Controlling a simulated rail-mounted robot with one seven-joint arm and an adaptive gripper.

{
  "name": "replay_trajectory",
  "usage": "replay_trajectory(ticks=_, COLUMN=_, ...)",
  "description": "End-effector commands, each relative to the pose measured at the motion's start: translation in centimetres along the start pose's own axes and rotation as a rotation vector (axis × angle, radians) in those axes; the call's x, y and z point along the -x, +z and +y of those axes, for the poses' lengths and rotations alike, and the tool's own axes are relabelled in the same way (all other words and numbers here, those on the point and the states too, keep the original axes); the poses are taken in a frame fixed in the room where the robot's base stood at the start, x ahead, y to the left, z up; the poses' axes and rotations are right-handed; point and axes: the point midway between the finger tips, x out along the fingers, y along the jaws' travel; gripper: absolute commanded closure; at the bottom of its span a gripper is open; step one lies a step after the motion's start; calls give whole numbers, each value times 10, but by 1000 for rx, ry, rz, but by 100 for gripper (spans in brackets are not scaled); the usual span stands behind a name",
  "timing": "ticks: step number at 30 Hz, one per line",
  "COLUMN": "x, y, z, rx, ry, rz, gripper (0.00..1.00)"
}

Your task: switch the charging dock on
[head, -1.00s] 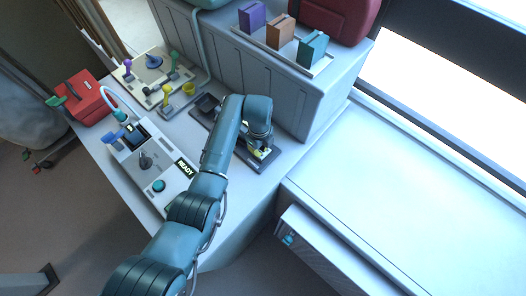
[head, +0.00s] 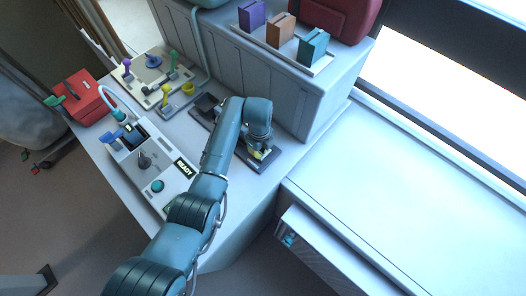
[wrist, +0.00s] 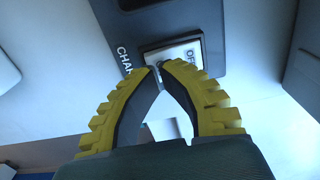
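The dark charging dock (head: 268,165) lies on the counter, partly hidden by my arm in the head view. In the wrist view its dark panel (wrist: 208,18) carries partly visible lettering, "CHA", and a pale rocker switch (wrist: 180,54) whose visible end reads "OFF". My gripper (wrist: 161,68) has yellow ribbed fingers with their tips together and nothing between them. The tips overlap the near edge of the switch in the picture; I cannot tell whether they touch it. In the head view my gripper (head: 260,154) is over the right end of the dock.
Left of my arm is a grey console (head: 150,165) with a "READY" display, a knob and a teal button. Behind it are a lever panel (head: 150,82) and a red box (head: 88,98). A cabinet (head: 290,95) stands close behind the dock. The white surface at right is clear.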

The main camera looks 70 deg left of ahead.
Motion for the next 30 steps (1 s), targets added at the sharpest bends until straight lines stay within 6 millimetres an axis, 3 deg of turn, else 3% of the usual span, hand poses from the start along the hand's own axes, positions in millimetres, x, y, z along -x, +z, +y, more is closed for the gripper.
replay_trajectory(ticks=30, x=-16, y=0, z=0, rx=0, ry=0, rz=0, gripper=100)
